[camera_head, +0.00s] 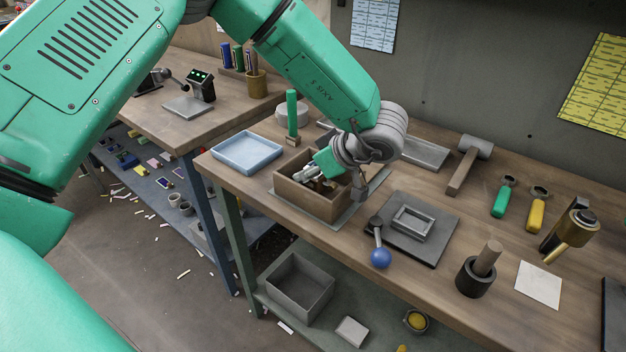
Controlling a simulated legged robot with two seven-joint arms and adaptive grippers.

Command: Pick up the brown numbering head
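My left gripper (312,176) reaches down from the left into an open brown wooden box (318,207) on the workbench. Its grey fingers are inside the box, low among small parts that are too small and covered to tell apart. I cannot see whether the fingers are open or hold something. I cannot make out a brown numbering head for certain; the box walls and gripper hide much of the contents. My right gripper is not in view.
A pale blue tray (246,152) and an upright green stick (292,115) stand close to the box. A dark plate with a metal frame (412,223), a blue-knobbed lever (381,257), a mallet (467,165) and a brass cylinder (575,229) occupy the bench to the right.

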